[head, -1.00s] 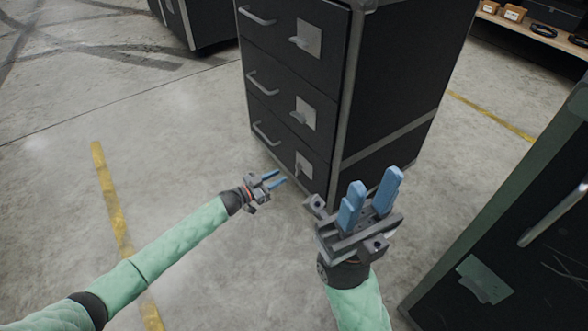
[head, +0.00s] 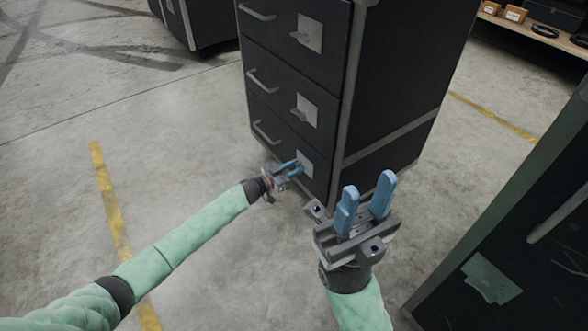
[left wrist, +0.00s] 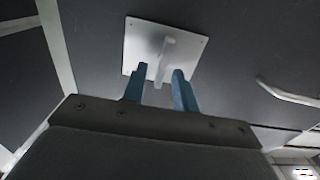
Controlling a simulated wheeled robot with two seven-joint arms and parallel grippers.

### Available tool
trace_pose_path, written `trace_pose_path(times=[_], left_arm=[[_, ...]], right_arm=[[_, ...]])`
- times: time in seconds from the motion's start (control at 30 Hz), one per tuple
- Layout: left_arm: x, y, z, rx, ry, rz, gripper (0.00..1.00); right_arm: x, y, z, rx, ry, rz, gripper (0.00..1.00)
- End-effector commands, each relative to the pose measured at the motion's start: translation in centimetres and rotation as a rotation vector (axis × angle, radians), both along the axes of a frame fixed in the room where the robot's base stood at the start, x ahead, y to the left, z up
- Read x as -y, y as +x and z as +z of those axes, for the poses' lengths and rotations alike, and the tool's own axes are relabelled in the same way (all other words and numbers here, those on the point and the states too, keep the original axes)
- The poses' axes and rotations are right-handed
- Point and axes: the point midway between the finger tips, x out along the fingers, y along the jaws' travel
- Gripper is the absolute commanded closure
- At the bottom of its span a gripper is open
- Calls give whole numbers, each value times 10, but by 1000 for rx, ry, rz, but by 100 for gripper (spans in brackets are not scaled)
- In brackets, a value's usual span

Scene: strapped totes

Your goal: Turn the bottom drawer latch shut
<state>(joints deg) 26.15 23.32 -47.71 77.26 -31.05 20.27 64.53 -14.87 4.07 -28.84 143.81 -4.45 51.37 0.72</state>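The black cabinet (head: 395,100) has three drawers, each with a bar handle and a latch on a pale plate. The bottom drawer (head: 258,145) is closed flush. In the head view its latch plate (head: 306,160) is partly covered by my left gripper (head: 299,167). In the left wrist view the latch lever (left wrist: 163,58) stands out from its plate (left wrist: 138,45), between the two blue fingertips (left wrist: 156,80) of my left gripper. The fingers are apart; contact with the lever cannot be told. My right gripper (head: 368,190) is open and empty, in front of the cabinet's right side.
A dark cabinet with a green-grey edge (head: 500,200) stands close at the right. Another dark cabinet (head: 205,22) is at the back left. A shelf with small boxes (head: 515,14) is at the back right. The floor at left is clear.

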Motion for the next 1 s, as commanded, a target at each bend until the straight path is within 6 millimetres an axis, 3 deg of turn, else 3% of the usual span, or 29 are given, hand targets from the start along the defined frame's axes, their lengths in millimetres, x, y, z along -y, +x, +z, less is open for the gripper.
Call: trace_pose_path(times=[0.1,0.27,0.67,1.0], left_arm=[[0,0,0,0,0,0,71],[0,0,0,0,0,0,100],[0,-1,0,16,13,0,100],[1,-3,1,166,123,2,100]], right_arm=[[0,0,0,-1,0,0,64],[0,0,0,-1,0,0,64],[0,0,3,0,0,1,64],[3,0,18,8,17,8,64]])
